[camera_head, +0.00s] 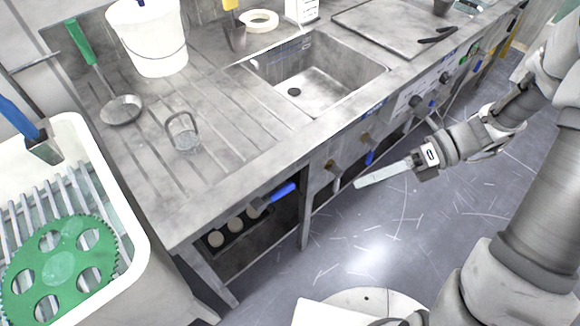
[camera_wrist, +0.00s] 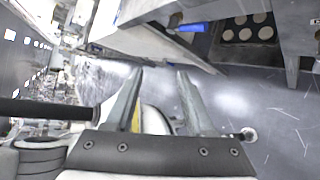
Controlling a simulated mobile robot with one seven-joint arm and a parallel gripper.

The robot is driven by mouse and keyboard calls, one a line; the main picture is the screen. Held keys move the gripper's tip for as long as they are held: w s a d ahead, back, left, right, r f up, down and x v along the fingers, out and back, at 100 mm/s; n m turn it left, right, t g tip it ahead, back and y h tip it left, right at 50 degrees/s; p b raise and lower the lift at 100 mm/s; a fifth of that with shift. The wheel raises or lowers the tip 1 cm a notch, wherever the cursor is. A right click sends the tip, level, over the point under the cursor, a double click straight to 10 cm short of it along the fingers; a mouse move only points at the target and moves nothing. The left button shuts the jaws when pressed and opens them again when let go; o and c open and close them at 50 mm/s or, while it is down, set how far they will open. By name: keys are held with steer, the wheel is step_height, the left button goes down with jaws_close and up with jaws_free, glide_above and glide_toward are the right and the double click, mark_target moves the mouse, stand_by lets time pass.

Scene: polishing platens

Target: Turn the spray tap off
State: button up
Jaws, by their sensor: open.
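Along the bench front, below the sink, sit small brass taps. One brass tap (camera_head: 330,164) has a pale lever (camera_head: 335,183) hanging down. Another brass tap (camera_head: 366,138) has a blue lever (camera_head: 370,157) hanging down. I cannot tell which is the spray tap; no label is readable. My gripper (camera_head: 358,184) is in front of the bench face, low and to the right of the pale lever, apart from it as far as I can tell. In the wrist view my gripper (camera_wrist: 160,72) shows two spread fingers with nothing held between them.
A blue bar (camera_head: 285,192), also in the wrist view (camera_wrist: 193,27), sticks out by an open bay with round tan pieces. The sink (camera_head: 310,85), a white bucket (camera_head: 152,40) and a white tub (camera_head: 135,222) with a green disc stand around. The floor (camera_head: 400,240) before the bench is clear.

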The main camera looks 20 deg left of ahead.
mark_target(289, 191)
steer(key=w+f+m+t+y+b, duration=0.2)
steer(key=w+f+m+y+b, duration=0.25)
steer(key=f+m, duration=0.7)
steer(key=shift+y, duration=0.45)
steer(key=b+x, duration=0.1)
steer(key=x, duration=0.8)
steer(key=b+x, duration=0.1)
steer(key=x, duration=0.8)
steer(key=shift+s+r+b, duration=0.1)
steer(key=shift+s+b, duration=0.15)
steer(key=shift+b, duration=0.1)
steer(key=shift+d, duration=0.1)
jaws_close()
